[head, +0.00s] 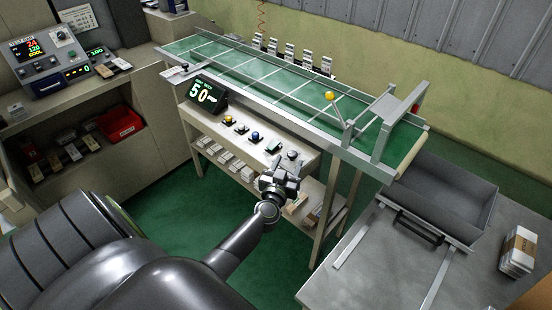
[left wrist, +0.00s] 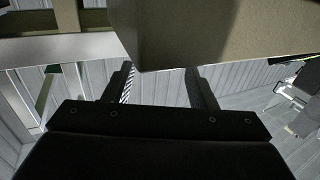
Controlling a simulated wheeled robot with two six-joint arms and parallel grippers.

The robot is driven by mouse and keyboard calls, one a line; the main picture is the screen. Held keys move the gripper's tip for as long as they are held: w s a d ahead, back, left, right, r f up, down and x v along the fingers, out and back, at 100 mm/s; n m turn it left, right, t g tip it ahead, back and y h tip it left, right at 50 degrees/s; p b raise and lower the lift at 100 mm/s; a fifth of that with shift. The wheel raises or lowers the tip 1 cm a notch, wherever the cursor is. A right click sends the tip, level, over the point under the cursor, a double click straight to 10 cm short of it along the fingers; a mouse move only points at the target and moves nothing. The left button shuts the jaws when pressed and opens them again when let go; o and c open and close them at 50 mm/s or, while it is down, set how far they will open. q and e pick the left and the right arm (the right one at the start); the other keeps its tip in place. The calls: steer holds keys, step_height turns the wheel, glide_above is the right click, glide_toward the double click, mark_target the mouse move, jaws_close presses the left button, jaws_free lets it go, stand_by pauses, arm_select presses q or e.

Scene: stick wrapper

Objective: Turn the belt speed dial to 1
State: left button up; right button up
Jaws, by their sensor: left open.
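The control shelf (head: 262,140) below the conveyor carries a row of small controls: a yellow one (head: 228,120), a blue one (head: 255,136) and, at its right end, a round grey knob (head: 292,155). Their labels are too small to read, so I cannot tell which is the belt speed dial. A dark display (head: 206,93) at the shelf's left end reads 50. My left gripper (head: 280,180) is just in front of the shelf's right end, close to the grey knob. In the left wrist view its fingers (left wrist: 162,88) are apart and empty, below a beige slab. My right gripper is not in view.
A lower shelf (head: 240,165) holds small boxes.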

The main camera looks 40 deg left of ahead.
arm_select(q)
steer(key=v, duration=1.4)
steer(key=shift+b, duration=0.35)
